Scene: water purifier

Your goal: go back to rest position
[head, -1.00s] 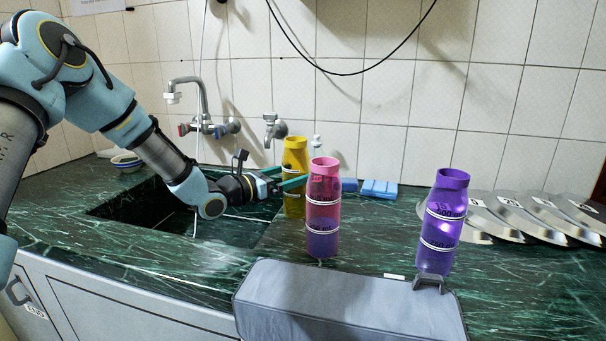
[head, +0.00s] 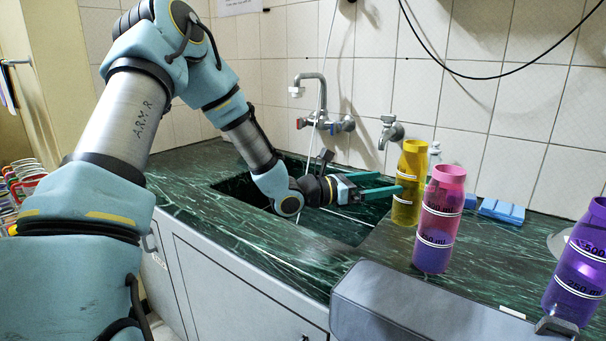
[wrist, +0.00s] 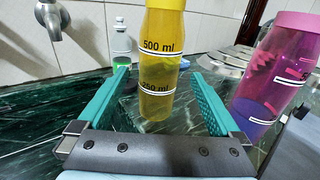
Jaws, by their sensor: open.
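My gripper (head: 378,188) is open and empty over the right side of the sink, its green fingers pointing right. In the wrist view my gripper (wrist: 160,92) has a yellow bottle (wrist: 162,60) standing upright beyond the gap between its fingers. The yellow bottle (head: 410,183) stands on the counter just right of the fingertips in the head view. A pink bottle (head: 440,220) stands upright in front of it to the right, and also shows at the right of the wrist view (wrist: 278,75).
A dark sink (head: 345,232) is set into the green marble counter (head: 265,245). Taps (head: 325,122) are on the tiled wall behind. A purple bottle (head: 580,265) stands at the right edge. Blue blocks (head: 502,211) lie near the wall. A grey box-like body (head: 400,310) is in the foreground.

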